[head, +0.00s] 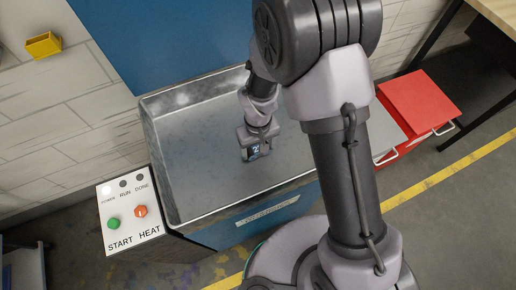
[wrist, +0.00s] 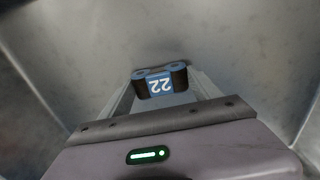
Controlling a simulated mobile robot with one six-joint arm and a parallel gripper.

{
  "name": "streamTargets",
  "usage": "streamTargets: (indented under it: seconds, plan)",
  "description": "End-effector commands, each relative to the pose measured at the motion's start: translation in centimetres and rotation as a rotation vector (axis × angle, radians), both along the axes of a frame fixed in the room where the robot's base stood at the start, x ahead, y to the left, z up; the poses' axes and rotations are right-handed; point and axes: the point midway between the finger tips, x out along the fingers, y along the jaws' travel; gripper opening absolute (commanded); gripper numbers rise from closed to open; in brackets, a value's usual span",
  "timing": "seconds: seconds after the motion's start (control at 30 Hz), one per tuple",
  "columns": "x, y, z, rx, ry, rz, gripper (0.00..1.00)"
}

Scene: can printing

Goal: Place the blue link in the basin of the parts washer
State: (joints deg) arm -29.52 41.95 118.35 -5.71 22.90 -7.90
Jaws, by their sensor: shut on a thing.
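The blue link (wrist: 160,84) shows in the wrist view between my gripper's fingertips, with a blue label reading 22 and dark rounded sides. My gripper (wrist: 160,92) is shut on it. In the head view, my gripper (head: 257,152) points down inside the basin (head: 185,205) of the parts washer (head: 260,213), near its middle. The link (head: 255,150) shows there as a small blue patch at the gripper's tip. The basin is an open grey metal tub. I cannot tell whether the link touches its floor.
A control panel (head: 130,214) with a green START button and an orange HEAT knob stands left of the basin. A red cabinet (head: 418,100) stands to the right. A yellow bin (head: 43,45) is on the wall. The visible basin floor around the gripper is clear.

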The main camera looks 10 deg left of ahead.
Motion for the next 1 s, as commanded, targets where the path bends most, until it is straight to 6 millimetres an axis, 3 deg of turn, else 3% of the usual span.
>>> streamTargets:
  seconds: [0.3, 0.33, 0.43, 0.77, 0.87, 1.0]
  plan:
    - [0.1, 0.0, -0.3, 0.001, -0.002, -0.001, 0.30]
    - [0.1, 0.0, -0.3, 0.001, -0.002, -0.001, 0.76]
    - [0.1, 0.0, -0.2, 0.001, -0.002, -0.001, 0.94]
    - [0.1, 0.0, 0.3, 0.001, -0.002, -0.001, 0.94]
    - [0.2, 0.0, 2.4, 0.003, -0.004, -0.002, 0.94]
    - [0.2, 0.0, 6.7, 0.003, -0.005, -0.001, 0.94]
